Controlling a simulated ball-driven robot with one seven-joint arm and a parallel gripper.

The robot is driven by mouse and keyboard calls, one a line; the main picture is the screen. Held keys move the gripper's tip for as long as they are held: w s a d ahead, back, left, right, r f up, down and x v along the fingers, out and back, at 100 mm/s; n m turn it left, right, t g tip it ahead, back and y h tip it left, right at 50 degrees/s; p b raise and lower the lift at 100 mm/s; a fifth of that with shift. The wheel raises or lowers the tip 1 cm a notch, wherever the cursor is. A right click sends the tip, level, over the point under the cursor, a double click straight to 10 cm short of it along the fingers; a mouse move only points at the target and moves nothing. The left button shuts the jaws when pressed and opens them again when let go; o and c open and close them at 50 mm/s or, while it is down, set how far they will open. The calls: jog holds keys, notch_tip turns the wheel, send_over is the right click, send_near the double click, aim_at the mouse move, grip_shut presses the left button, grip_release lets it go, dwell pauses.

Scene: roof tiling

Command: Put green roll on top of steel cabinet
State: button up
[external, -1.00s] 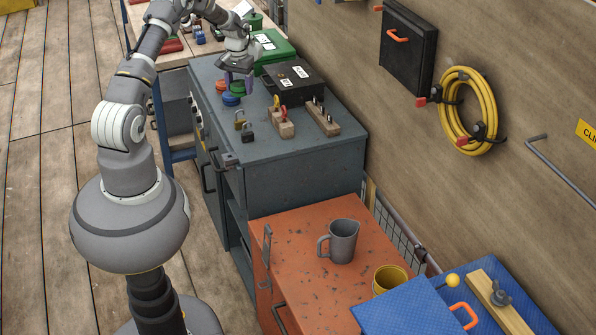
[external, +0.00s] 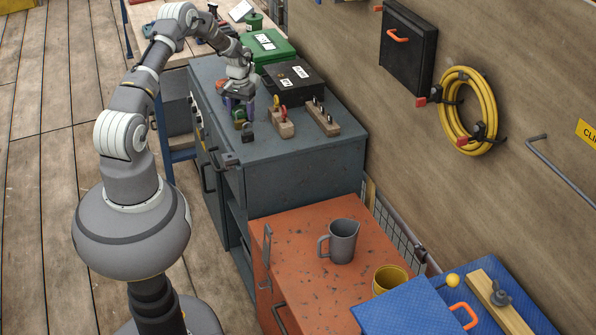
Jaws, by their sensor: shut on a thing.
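The grey steel cabinet (external: 300,148) stands in the middle, with several small items on its top. My gripper (external: 238,108) is low over the front left part of that top, fingers pointing down. It is shut on the green roll (external: 238,114), which shows between the purple-grey fingers. I cannot tell whether the roll touches the cabinet top. A red roll (external: 221,85) lies on the top just behind and left of the gripper. The blue roll is mostly hidden by the gripper.
The cabinet top's near right part is clear. An orange cabinet (external: 300,220) bears a grey jug (external: 342,240).

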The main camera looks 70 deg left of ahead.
jog(key=shift+f, duration=0.2)
jog(key=o, duration=1.1)
jog(key=shift+r, duration=0.15)
notch_tip(320, 180, up, 12)
jog(key=p, duration=0.3)
jog(key=w+d+r+m+t+y, duration=0.15)
jog(key=w+d+r, duration=0.4)
jog(key=r, duration=0.55)
jog(key=w+d+r+m+t+y, duration=0.1)
jog(key=w+d+r+t, duration=0.4)
jog(key=r, duration=0.6)
jog(key=w+d+r+m+y, duration=0.1)
jog(key=w+d+r+m, duration=0.15)
jog(key=d+r, duration=0.65)
jog(key=s+d+r+m+t, duration=0.1)
jog(key=d+r+t, duration=0.1)
jog(key=d+r, duration=0.5)
jog(key=s+d+r+m+t, duration=0.1)
jog(key=d+r+t, duration=0.15)
jog(key=r, duration=0.85)
jog(key=s+d+r+m+t+h, duration=0.1)
jog(key=s+d+r+t, duration=0.1)
jog(key=s+d+r, duration=0.3)
jog(key=s+d+r+m+t+h, duration=0.1)
jog(key=s+d+r+t+h, duration=0.1)
jog(key=s+d+r, duration=0.4)
notch_tip(320, 180, up, 5)
jog(key=shift+s+d+f, duration=0.15)
jog(key=shift+s+d, duration=0.1)
jog(key=shift+d, duration=0.05)
